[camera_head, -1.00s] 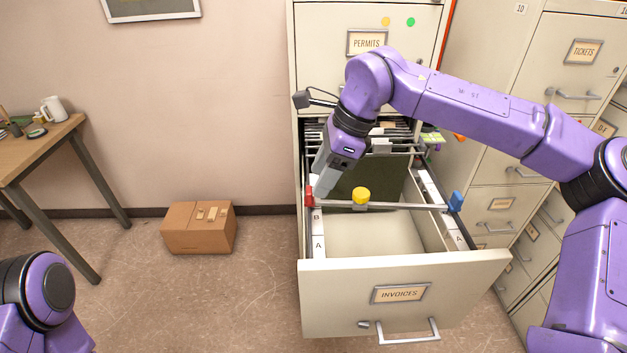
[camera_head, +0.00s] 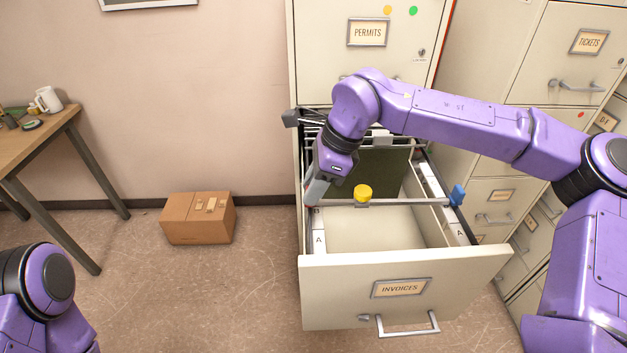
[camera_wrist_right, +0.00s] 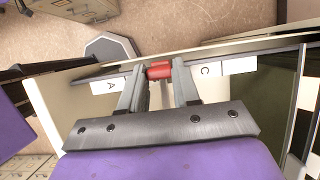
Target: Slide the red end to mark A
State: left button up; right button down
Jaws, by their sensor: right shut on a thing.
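The crossbar (camera_head: 405,202) spans the open INVOICES drawer (camera_head: 403,268), with a yellow knob (camera_head: 363,192) along it and a blue end (camera_head: 458,195) on the right rail. My right gripper (camera_wrist_right: 159,76) is shut on the red end (camera_wrist_right: 159,72) at the left rail, one finger on each side of it. In the head view my gripper (camera_head: 312,192) mostly hides that end. Mark A (camera_head: 319,240) is nearer the drawer front than the gripper. In the wrist view, mark A (camera_wrist_right: 110,86) is left of the fingers and mark C (camera_wrist_right: 205,71) right. My left gripper is out of view.
A dark green divider (camera_head: 377,174) stands behind the bar. The drawer's front part is empty. Cabinets (camera_head: 488,130) stand close on the right. A cardboard box (camera_head: 198,219) lies on the floor at left, beside a wooden table (camera_head: 38,140).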

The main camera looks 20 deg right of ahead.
jog(key=s+a, duration=0.1)
jog(key=s, duration=0.4)
jog(key=shift+s+a+f+b, duration=0.2)
jog(key=shift+s+a+b, duration=0.1)
jog(key=shift+s+b, duration=0.1)
jog(key=c, duration=1)
grip_release()
jog(key=shift+o, duration=1)
jog(key=shift+w, duration=0.1)
jog(key=shift+w+a, duration=0.1)
jog(key=shift+w, duration=0.05)
jog(key=b+v, duration=0.2)
jog(key=v, duration=0.8)
jog(key=shift+r, duration=0.3)
